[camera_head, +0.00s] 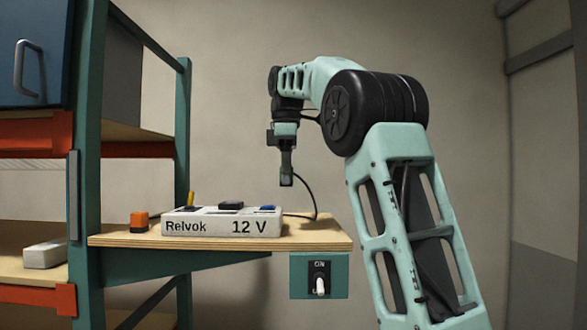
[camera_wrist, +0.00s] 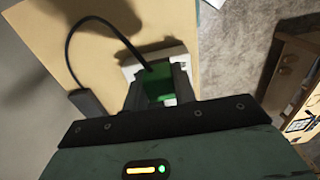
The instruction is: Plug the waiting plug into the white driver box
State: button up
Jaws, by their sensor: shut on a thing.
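The white driver box (camera_head: 222,226), marked "Relvok 12 V", lies on a wooden shelf. Yellow, black and blue parts show along its top. My gripper (camera_head: 286,181) points down above the shelf, clear above the box's right end. In the wrist view my gripper (camera_wrist: 160,88) is shut on a green plug (camera_wrist: 158,88). A black cable (camera_head: 309,190) runs from the plug down to the shelf; in the wrist view it loops to a black block (camera_wrist: 87,103). A white edge beyond the fingers may be the box; the plug's tip is hidden.
An orange block (camera_head: 139,221) sits left of the box on the shelf (camera_head: 335,243). A teal upright (camera_head: 183,140) stands behind at left. A switch (camera_head: 319,282) marked "ON" hangs under the shelf, its white lever low. The air around my gripper is free.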

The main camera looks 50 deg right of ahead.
jog(key=shift+w+a+f+p, duration=0.1)
jog(key=shift+w+a+p, duration=0.45)
jog(key=shift+w+p, duration=0.6)
jog(key=shift+w+a+f+p, duration=0.1)
jog(key=shift+w+a+p, duration=0.55)
jog(key=shift+w, duration=0.85)
jog(key=shift+w+a+p, duration=0.5)
jog(key=shift+w+p, duration=0.5)
jog(key=shift+w, duration=0.3)
jog(key=shift+w+a+f, duration=0.1)
jog(key=shift+w+a, duration=0.3)
jog(key=shift+w, duration=0.5)
jog(key=shift+w+a+f, duration=0.1)
jog(key=shift+w+a, duration=0.25)
jog(key=shift+w, duration=0.5)
jog(key=shift+w+a+f, duration=0.1)
jog(key=shift+w+a, duration=0.3)
jog(key=shift+w, duration=0.5)
jog(key=shift+f+b, duration=0.65)
jog(key=shift+f, duration=0.75)
jog(key=shift+p, duration=0.35)
jog(key=shift+f, duration=0.55)
